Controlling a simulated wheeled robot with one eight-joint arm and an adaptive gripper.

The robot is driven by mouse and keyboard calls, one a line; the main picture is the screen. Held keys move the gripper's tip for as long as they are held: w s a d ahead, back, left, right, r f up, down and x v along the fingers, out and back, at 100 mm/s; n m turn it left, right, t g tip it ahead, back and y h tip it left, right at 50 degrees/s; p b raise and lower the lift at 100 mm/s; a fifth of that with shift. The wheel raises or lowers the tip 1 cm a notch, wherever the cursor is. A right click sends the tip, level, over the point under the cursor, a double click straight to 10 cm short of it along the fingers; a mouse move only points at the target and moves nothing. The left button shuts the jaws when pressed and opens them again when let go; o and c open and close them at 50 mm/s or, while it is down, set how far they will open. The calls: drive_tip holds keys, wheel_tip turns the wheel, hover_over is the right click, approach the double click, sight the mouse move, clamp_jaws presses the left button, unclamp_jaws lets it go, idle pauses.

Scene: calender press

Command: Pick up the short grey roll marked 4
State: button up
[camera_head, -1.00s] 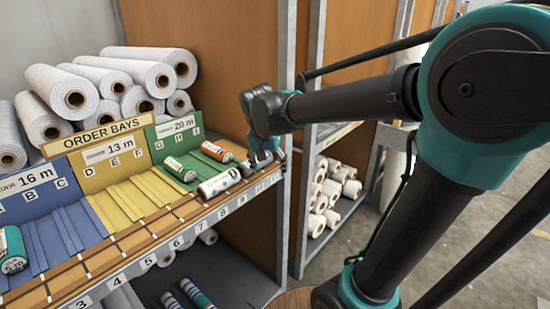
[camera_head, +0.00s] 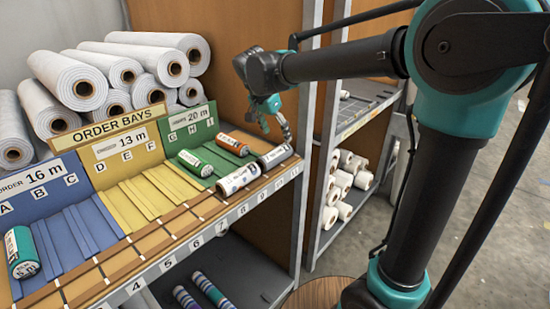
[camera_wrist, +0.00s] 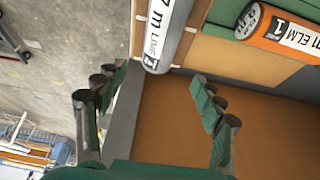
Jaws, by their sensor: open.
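Two short grey rolls with white labels lie on the front ledge of the order bays shelf. One grey roll (camera_head: 238,180) lies left of the other grey roll (camera_head: 276,156), at the ledge's right end. I cannot read a 4 on either in the head view. My gripper (camera_head: 275,126) is above the right-hand roll, open and empty. In the wrist view, a grey roll (camera_wrist: 167,28) labelled "7 m LIME" shows at the top, beyond my spread fingers (camera_wrist: 156,84). Its end number is hard to read. The other grey roll is not visible there.
An orange roll (camera_head: 232,144) and a green-and-white roll (camera_head: 195,163) lie in the green bay. A teal roll (camera_head: 21,252) lies in the blue bay (camera_head: 70,237). Long white rolls (camera_head: 70,80) are stacked behind. A metal upright (camera_head: 308,150) stands right of the ledge.

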sight(282, 146)
drive_tip(key=x, duration=0.8)
drive_tip(key=shift+d+f, duration=0.15)
drive_tip(key=shift+s, duration=0.1)
drive_tip(key=c, duration=1.3)
